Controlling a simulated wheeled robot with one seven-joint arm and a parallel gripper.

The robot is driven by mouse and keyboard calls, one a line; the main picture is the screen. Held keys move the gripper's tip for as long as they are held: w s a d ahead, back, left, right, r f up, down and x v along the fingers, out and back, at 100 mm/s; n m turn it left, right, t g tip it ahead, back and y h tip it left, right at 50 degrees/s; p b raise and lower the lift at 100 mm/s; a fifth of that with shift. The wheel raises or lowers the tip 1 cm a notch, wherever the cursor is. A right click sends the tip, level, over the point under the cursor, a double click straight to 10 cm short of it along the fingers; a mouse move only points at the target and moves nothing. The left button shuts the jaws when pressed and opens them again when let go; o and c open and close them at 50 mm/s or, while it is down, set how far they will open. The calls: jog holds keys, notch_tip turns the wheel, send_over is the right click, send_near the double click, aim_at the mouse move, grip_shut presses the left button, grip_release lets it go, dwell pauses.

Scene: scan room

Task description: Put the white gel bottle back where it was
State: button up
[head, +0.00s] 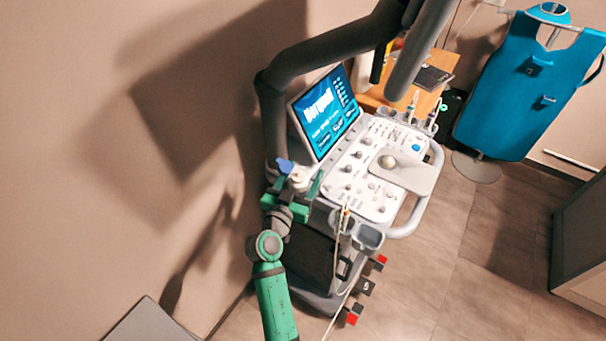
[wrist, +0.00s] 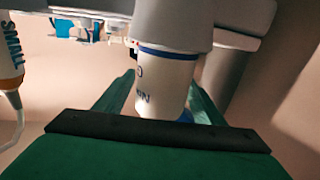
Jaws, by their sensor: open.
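The white gel bottle (wrist: 165,82) has a blue band and dark lettering. In the wrist view it sits between my green fingers, its upper end meeting a light grey cylinder (wrist: 175,22) that looks like a cup holder. My gripper (wrist: 160,100) is open around it; I cannot tell whether the fingers touch it. In the head view my gripper (head: 293,197) is at the left edge of the ultrasound cart. A small white round top (head: 298,178) shows between the fingers, probably the bottle, with a small blue piece (head: 284,165) beside it.
The cart's control panel (head: 365,178) and lit screen (head: 325,112) are right of my gripper. A corded probe labelled SMALL (wrist: 10,55) hangs close by. A dark monitor arm (head: 330,48) rises behind. The wall (head: 90,150) is near on the left. Floor (head: 480,260) is clear at right.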

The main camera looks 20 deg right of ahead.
jog(key=shift+r, duration=0.35)
jog(key=shift+s+a+r, duration=0.15)
jog(key=shift+r, duration=0.1)
jog(key=v, duration=1.1)
jog(key=s+a+f+n+t+y, duration=0.1)
jog(key=s+a+f+n+y, duration=0.35)
jog(key=s+f, duration=0.35)
jog(key=s+a+f+n+y, duration=0.3)
jog(key=s+a+f+y, duration=0.2)
jog(key=s+f, duration=0.3)
jog(key=s+a+r+y, duration=0.1)
jog(key=s+r, duration=0.3)
jog(key=s, duration=0.6)
jog(key=s+a+r+y, duration=0.1)
jog(key=s+r, duration=0.3)
jog(key=s, duration=0.7)
jog(key=shift+a+n+t, duration=0.35)
jog(key=shift+a+t, duration=0.05)
jog(key=shift+a, duration=0.1)
